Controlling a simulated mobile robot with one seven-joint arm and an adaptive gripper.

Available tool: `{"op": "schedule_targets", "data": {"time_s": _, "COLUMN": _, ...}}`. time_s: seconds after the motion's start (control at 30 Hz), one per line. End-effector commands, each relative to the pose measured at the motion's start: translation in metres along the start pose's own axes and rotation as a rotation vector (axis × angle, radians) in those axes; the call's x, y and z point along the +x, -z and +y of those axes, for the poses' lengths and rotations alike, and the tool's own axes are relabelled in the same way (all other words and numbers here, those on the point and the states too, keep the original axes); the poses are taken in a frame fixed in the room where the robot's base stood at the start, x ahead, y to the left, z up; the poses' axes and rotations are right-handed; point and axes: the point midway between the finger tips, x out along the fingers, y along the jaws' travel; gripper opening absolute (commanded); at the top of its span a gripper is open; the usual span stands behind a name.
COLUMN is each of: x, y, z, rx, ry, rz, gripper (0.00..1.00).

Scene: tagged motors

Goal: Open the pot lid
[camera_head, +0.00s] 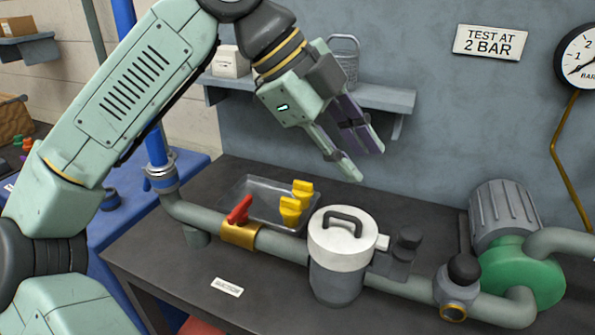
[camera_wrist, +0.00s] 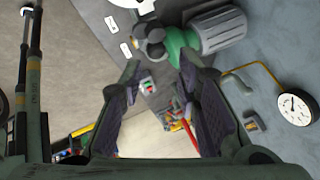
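The pot (camera_head: 336,284) is a grey cylinder set in the pipe line on the dark bench, in the head view. Its white lid (camera_head: 364,248) sits flat on top, with a dark loop handle (camera_head: 345,217). My gripper (camera_head: 366,163) is open and empty, above the lid and slightly to its right in the picture, clear of the handle. In the wrist view its two fingers (camera_wrist: 160,68) are wide apart with nothing between them. A pale round part at the top edge of the wrist view may be the lid; I cannot tell.
A red-handled valve (camera_head: 239,210) sits on the pipe left of the pot, before a clear tray (camera_head: 250,188) with yellow pieces (camera_head: 291,210). Dark knobs (camera_head: 407,238) and a green pump (camera_head: 520,275) stand to the right. A shelf (camera_head: 390,97) runs along the wall behind my gripper.

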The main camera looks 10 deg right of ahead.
Motion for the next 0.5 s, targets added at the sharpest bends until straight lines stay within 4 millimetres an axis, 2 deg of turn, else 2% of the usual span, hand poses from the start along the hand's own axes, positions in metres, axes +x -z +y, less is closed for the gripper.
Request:
{"op": "schedule_targets", "data": {"time_s": 0.1, "x": -0.004, "y": -0.024, "z": 0.004, "rx": -0.163, "ry": -0.091, "rz": -0.132, "gripper": 0.30}}
{"op": "schedule_targets", "data": {"time_s": 0.27, "x": 0.003, "y": -0.035, "z": 0.009, "rx": -0.222, "ry": -0.120, "rz": -0.175, "gripper": 0.30}}
{"op": "schedule_targets", "data": {"time_s": 0.5, "x": 0.043, "y": -0.040, "z": 0.015, "rx": -0.217, "ry": -0.120, "rz": -0.169, "gripper": 0.30}}
